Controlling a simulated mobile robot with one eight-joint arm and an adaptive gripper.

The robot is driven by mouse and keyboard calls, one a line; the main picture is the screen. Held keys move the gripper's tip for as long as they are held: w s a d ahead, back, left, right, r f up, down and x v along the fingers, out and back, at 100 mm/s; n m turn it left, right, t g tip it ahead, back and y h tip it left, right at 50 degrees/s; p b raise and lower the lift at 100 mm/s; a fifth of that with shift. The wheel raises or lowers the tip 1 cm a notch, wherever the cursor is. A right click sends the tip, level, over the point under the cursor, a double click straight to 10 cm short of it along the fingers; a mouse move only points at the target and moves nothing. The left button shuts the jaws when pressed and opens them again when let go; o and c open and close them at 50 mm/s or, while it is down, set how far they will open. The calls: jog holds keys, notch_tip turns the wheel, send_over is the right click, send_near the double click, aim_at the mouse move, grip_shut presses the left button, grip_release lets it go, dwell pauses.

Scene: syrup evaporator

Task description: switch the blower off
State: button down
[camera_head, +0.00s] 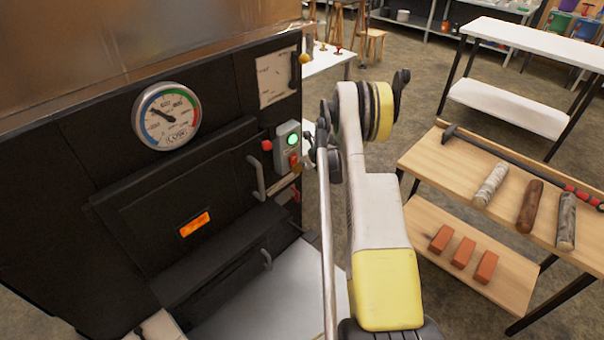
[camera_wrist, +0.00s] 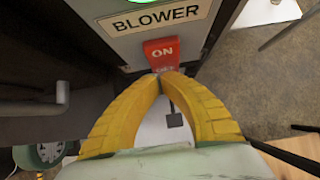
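The grey blower box (camera_head: 283,150) is on the right end of the black evaporator front, with its round green light (camera_head: 293,139) lit. In the wrist view, the BLOWER label (camera_wrist: 155,19) is above a red switch (camera_wrist: 161,51) marked ON. My gripper (camera_wrist: 162,75) has its two yellow fingers curved in with the tips together, just at the switch's lower edge. I cannot tell whether the tips touch the switch. The tips cover part of the switch's lower end. Nothing shows held between the fingers.
A round gauge (camera_head: 166,115) and a black firebox door (camera_head: 185,215) with an orange window are left of the box. A door handle (camera_head: 256,177) sticks out close by. A wooden bench (camera_head: 430,160) with logs and bricks stands at the right.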

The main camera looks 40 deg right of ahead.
jog(key=shift+w, duration=0.1)
jog(key=shift+w+f, duration=0.3)
jog(key=shift+w, duration=0.1)
jog(key=shift+r, duration=0.2)
jog(key=shift+r+p, duration=0.3)
jog(key=shift+r, duration=0.35)
